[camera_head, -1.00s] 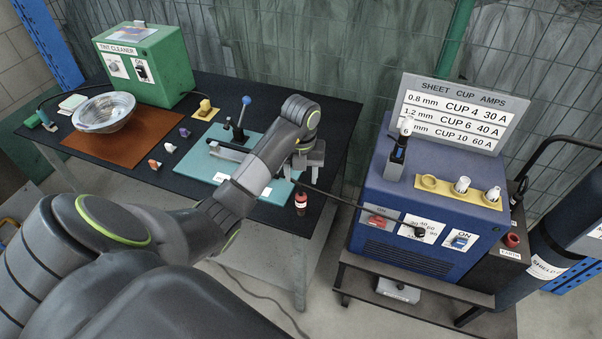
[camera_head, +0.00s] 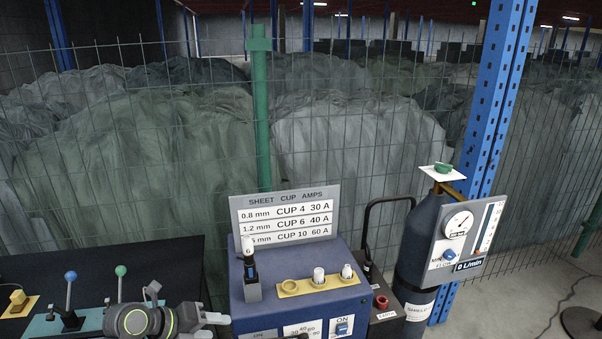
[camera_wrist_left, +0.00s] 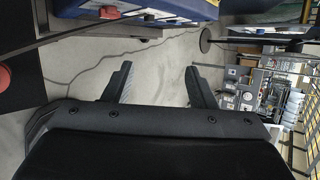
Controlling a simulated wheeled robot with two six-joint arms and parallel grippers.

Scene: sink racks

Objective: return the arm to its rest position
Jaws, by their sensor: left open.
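My left gripper (camera_head: 212,318) shows at the bottom of the head view, beside the left side of the blue welding machine and over the right end of the dark table. In the left wrist view its two fingers (camera_wrist_left: 158,85) are spread apart with nothing between them. Bare grey floor shows beyond them. The rest of my left arm is mostly below the head view's lower edge. My right gripper is not in either view.
The blue machine (camera_head: 240,304) carries a torch and cups (camera_head: 319,276) on top, with an amps sign (camera_head: 285,216) behind. A gas cylinder (camera_head: 418,250) with a flow gauge stands right. Levers (camera_head: 70,290) stand on the table. A wire fence (camera_head: 400,130) closes the back.

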